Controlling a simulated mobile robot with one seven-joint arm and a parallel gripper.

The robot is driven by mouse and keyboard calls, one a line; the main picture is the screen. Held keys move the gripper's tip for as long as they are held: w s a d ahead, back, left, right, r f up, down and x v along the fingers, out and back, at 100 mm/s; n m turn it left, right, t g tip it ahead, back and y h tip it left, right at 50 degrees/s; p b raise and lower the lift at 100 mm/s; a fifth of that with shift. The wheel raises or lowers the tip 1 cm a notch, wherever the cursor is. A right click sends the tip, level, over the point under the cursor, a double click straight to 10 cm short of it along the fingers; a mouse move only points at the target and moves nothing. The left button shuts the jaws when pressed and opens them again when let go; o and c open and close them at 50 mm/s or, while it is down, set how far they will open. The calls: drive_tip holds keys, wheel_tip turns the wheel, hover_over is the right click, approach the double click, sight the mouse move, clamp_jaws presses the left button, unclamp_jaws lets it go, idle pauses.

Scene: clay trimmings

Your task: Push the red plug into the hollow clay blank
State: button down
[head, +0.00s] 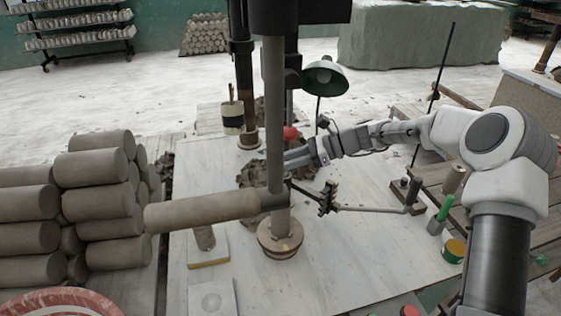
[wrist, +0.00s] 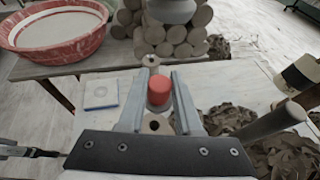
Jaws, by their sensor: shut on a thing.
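The red plug (wrist: 159,90) is between the fingers of my gripper (wrist: 157,95) in the wrist view. The gripper is shut on it. A standing clay cylinder (wrist: 150,61) with a dark spot in its top is just beyond the plug; it looks like the hollow blank. In the head view a clay cylinder (head: 204,238) stands on a pale block, its top hidden behind a horizontal clay roll. My gripper (head: 287,160) is behind the upright column there. A red round thing (head: 290,133) shows near it; I cannot tell whether it is the plug.
Stacked clay rolls (head: 95,205) fill the left. Clay trimmings (wrist: 270,150) lie at right in the wrist view.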

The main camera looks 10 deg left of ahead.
drive_tip(key=shift+f+b, duration=1.3)
drive_tip(key=shift+f, duration=1.55)
drive_tip(key=shift+p, duration=0.65)
drive_tip(key=shift+f+b, duration=1.05)
drive_tip(key=shift+f, duration=1.1)
drive_tip(key=c, duration=0.5)
unclamp_jaws()
drive_tip(key=shift+r, duration=0.1)
drive_tip(key=b+v, duration=0.1)
drive_tip(key=v, duration=1.6)
drive_tip(key=shift+d+r, duration=0.1)
drive_tip(key=shift+d, duration=0.1)
